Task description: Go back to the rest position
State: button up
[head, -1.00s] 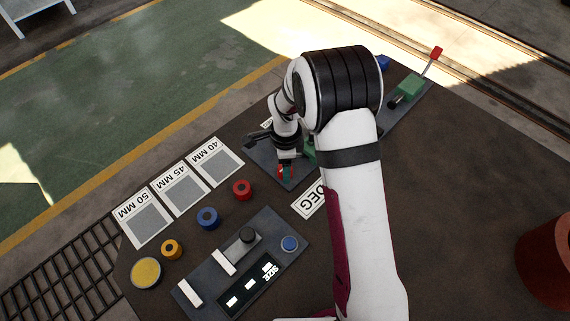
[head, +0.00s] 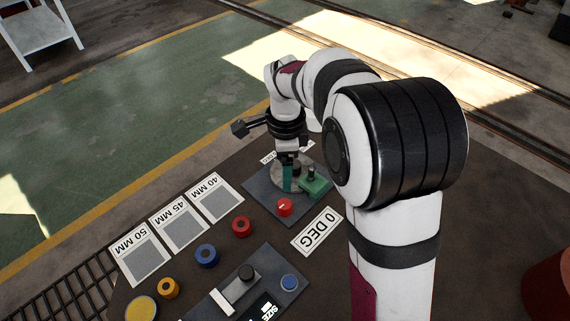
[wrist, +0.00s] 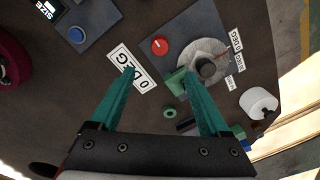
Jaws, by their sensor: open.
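My gripper (head: 290,178) points down above the bender's grey plate (head: 262,190). In the wrist view its two teal fingers (wrist: 160,73) are spread wide with nothing between them. Below them are the bender's round grey disc (wrist: 190,52) with a black knob (wrist: 206,68), a green block (wrist: 173,84) and a red knob (wrist: 159,45). The red knob (head: 284,207) and a green block (head: 315,187) also show in the head view. My arm hides the far right of the bender there.
A 0 DEG card (head: 317,231) lies beside the plate. Red (head: 241,226), blue (head: 207,256) and orange (head: 168,288) rings stand near the size cards (head: 180,228). A control panel (head: 262,283) lies in front. A white cylinder (wrist: 258,103) stands beyond the disc.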

jog(key=shift+r, duration=0.3)
jog(key=s+d+r+n, duration=0.1)
jog(key=s+d+n, duration=0.1)
jog(key=s, duration=0.7)
jog(key=s+d+r+n+y, duration=0.1)
jog(key=s+n, duration=0.4)
jog(key=s, duration=0.5)
jog(key=s+d+r+n, duration=0.2)
jog(key=s+d+n, duration=0.1)
jog(key=s, duration=0.6)
jog(key=shift+s+n+g+y, duration=0.15)
jog(key=shift+n+g+y, duration=0.25)
jog(key=shift+n, duration=0.2)
